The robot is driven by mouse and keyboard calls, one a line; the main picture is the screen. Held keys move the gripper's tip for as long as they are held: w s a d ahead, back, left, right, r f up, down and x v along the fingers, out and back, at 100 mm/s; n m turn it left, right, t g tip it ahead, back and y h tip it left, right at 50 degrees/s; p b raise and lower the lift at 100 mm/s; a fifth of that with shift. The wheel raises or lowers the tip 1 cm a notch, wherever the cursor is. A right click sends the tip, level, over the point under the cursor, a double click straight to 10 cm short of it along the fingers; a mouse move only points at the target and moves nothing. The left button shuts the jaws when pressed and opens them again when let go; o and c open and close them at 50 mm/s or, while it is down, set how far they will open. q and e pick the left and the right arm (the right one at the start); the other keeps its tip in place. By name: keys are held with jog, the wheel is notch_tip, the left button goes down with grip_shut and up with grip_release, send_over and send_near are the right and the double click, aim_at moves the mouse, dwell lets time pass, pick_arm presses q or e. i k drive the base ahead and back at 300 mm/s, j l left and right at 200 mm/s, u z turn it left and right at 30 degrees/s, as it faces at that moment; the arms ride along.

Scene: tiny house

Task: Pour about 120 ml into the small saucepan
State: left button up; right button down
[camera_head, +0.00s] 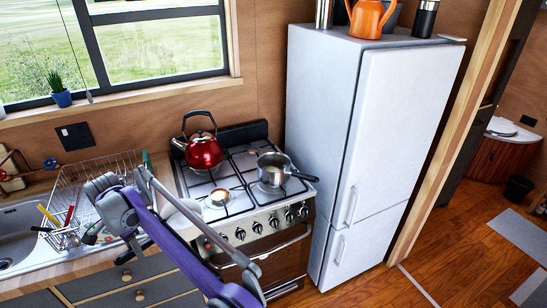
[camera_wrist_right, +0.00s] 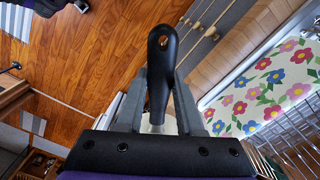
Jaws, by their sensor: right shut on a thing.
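The small saucepan (camera_head: 271,170) is steel with a dark handle. It stands on the right side of the stove in the head view, its handle pointing right. My right gripper (camera_wrist_right: 160,85) is shut on a black handle (camera_wrist_right: 162,60) with a hole in its end. A pale part shows low between the fingers; the rest of the held thing is hidden. In the head view my purple and grey right arm crosses the counter left of the saucepan, apart from it. A white rounded thing (camera_head: 183,213) shows partly behind that arm; I cannot tell whether it is the held thing.
A red kettle (camera_head: 203,151) stands at the stove's back left. A wire dish rack (camera_head: 85,190) and sink (camera_head: 18,235) lie left. The fridge (camera_head: 335,110) rises close right of the stove. A flowered mat (camera_wrist_right: 262,90) shows in the wrist view.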

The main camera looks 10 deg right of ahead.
aim_at(274, 168)
jog(key=i+l, duration=1.1)
jog(key=i, duration=0.15)
